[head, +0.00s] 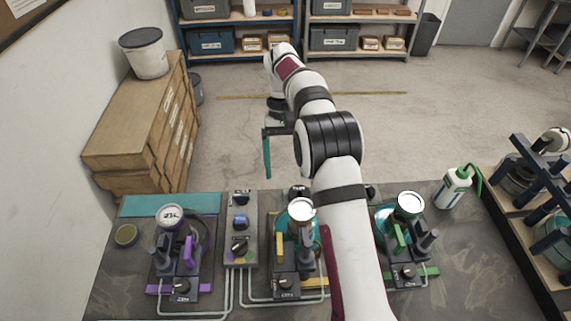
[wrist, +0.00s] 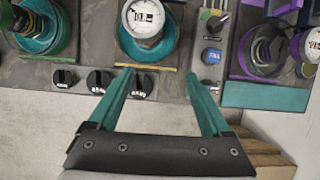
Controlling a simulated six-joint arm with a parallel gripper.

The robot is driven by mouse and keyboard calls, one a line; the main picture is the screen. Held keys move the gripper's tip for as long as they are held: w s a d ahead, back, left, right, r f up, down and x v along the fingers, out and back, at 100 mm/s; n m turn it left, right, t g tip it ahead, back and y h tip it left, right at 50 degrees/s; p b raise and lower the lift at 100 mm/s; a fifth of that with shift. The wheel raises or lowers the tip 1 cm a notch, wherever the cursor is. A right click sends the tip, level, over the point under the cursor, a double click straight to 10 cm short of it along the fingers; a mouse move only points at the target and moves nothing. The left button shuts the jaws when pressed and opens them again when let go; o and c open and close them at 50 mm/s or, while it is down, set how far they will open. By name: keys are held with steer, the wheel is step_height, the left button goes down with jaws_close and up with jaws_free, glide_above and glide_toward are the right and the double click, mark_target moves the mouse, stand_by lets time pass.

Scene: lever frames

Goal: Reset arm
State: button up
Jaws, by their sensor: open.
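My gripper (head: 267,152) hangs past the far edge of the bench in the head view, above the floor. Its two teal fingers are apart and empty in the wrist view (wrist: 160,74). Three lever frames stand on the dark bench (head: 110,280): a purple one (head: 188,250) at left, a yellow one (head: 280,248) in the middle and a green one (head: 400,236) at right. Each has a round gauge, and the middle gauge (wrist: 147,20) shows in the wrist view. My arm hides part of the bench between the yellow and green frames.
A control box with a blue button (head: 240,221) stands between the purple and yellow frames. Several black knobs (wrist: 98,80) line the bench's far edge. A green-capped bottle (head: 454,188) and a rack (head: 530,210) are at right. Cardboard boxes (head: 140,125) stand at left. Open floor lies beyond.

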steer(key=s+d+r+m+t+y, duration=0.1)
steer(key=s+d+r, duration=0.1)
steer(key=s+r, duration=0.5)
steer(key=s+d+r+m+t, duration=0.15)
steer(key=s+r, duration=0.25)
steer(key=s, duration=0.4)
steer(key=s+f+m+t, duration=0.1)
steer(key=s+f, duration=0.1)
steer(key=s, duration=0.6)
steer(key=s+f+m+t, duration=0.1)
steer(key=s+f+m, duration=0.1)
steer(key=s, duration=0.7)
steer(key=shift+f+y, duration=0.4)
steer(key=shift+w, duration=0.1)
